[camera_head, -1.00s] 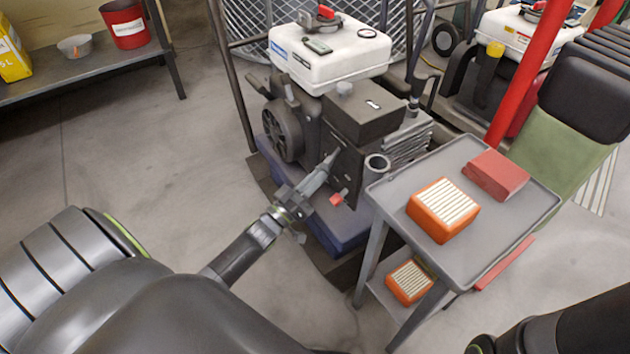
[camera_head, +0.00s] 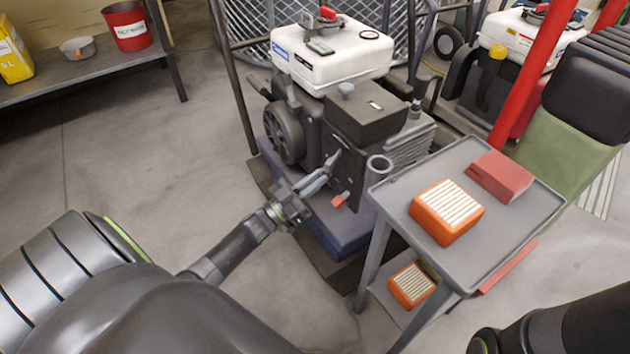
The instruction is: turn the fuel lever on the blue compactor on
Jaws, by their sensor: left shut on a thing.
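The blue compactor (camera_head: 325,228) stands in the middle, with a black engine (camera_head: 362,118) and a white tank (camera_head: 330,58) on top. My left gripper (camera_head: 331,165) reaches in from the lower left to the engine's front face, above a small red knob (camera_head: 341,200). Its fingers are shut on a small part there, which looks like the fuel lever. The fingers mostly hide that part, so its exact position cannot be told. My right arm shows at the lower right corner, but its gripper is not in view.
A grey cart (camera_head: 385,187) stands close to the right of the engine, with an orange filter (camera_head: 447,212) and a red box (camera_head: 500,175) on top. A shelf (camera_head: 90,75) is at the upper left. The floor at left is clear.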

